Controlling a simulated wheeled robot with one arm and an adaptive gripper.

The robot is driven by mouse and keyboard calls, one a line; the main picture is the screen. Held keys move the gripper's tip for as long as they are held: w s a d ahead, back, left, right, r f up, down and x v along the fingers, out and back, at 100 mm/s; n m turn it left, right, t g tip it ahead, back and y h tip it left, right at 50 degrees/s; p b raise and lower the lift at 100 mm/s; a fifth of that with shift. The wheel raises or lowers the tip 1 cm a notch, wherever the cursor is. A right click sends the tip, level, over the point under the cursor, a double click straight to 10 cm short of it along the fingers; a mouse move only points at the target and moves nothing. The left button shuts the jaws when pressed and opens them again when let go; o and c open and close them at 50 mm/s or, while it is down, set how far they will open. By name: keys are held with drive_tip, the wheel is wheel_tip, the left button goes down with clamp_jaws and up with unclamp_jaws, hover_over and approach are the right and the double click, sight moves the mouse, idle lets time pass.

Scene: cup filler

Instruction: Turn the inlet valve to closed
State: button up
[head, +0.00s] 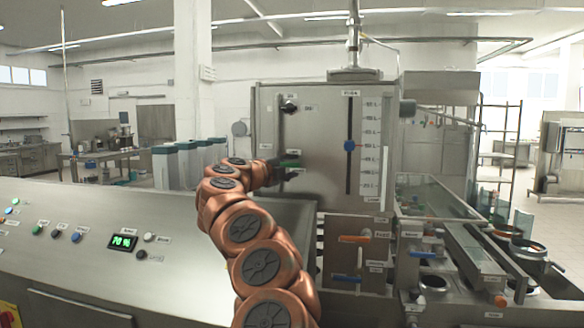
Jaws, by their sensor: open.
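My copper-coloured arm reaches up to the front of the steel tank (330,130). My gripper (290,169) is small in the head view, open, at the lower left of the tank front. A green piece (291,164) shows at its fingers; I cannot tell whether they touch it. A black knob (289,107) with small labels around it sits higher on the tank front. An orange handle (354,239) and a blue handle (345,278) lie level below the tank. The labels are too small to read, so I cannot tell which one is the inlet valve.
A control panel (75,260) with buttons and a green display (123,242) fills the left. A level scale with a blue marker (349,146) is on the tank's right side. A conveyor (470,255) and round steel holders (434,283) stand at the right.

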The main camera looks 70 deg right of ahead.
drive_tip(key=v, duration=1.1)
drive_tip(key=shift+r, duration=0.1)
idle(0.5)
